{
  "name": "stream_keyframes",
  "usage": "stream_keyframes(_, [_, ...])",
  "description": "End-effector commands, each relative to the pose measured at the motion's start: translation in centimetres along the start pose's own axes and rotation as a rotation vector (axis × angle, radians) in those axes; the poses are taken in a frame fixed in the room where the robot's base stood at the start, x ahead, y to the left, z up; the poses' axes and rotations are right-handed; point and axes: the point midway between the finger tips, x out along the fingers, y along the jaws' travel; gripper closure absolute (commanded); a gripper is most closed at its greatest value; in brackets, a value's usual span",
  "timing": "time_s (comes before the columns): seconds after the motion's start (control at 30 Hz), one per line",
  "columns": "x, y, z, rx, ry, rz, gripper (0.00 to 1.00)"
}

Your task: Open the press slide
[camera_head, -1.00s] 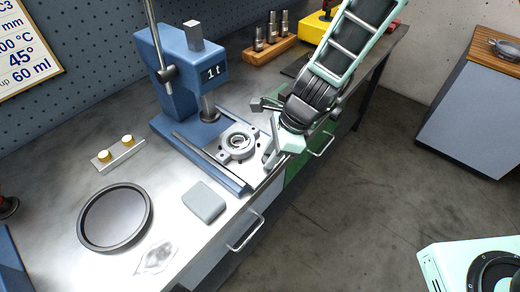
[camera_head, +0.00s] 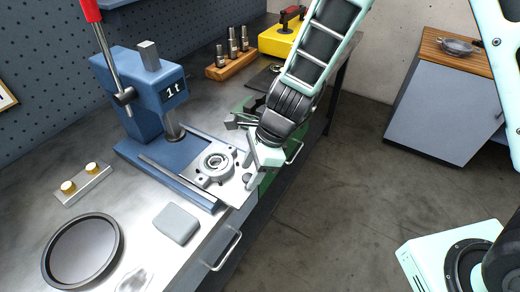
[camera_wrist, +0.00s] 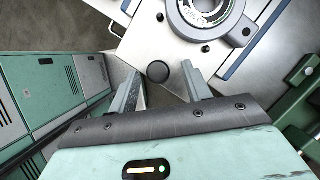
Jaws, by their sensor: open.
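The blue press (camera_head: 140,95) marked "1t" stands on the bench. Its slide (camera_head: 232,192) is a flat metal plate at the press base, between side rails, carrying a round grey bearing housing (camera_head: 214,166). In the wrist view the plate (camera_wrist: 160,35) has a dark round knob (camera_wrist: 159,72) near its front edge, and the housing (camera_wrist: 208,12) lies beyond. My gripper (camera_head: 240,150) is at the slide's right front end. In the wrist view my gripper (camera_wrist: 161,82) is open, with the knob between or just beyond its fingertips; contact cannot be told.
A grey block (camera_head: 176,223), a round dark tray (camera_head: 82,252) and a plate with two yellow-topped pegs (camera_head: 83,184) lie on the bench. A wooden holder with metal pieces (camera_head: 231,66) and a yellow box (camera_head: 278,40) stand behind. Bench drawers with handles (camera_head: 228,250) face the open floor.

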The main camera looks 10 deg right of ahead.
Motion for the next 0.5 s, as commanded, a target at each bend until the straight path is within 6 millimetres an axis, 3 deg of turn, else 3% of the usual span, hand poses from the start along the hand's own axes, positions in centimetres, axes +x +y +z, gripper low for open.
stream_keyframes(0.17, [-3.1,-0.1,0.1,-0.001,-0.001,-0.004,0.51])
stream_keyframes(0.5, [-11.0,-0.1,0.1,-0.002,-0.002,-0.005,0.51])
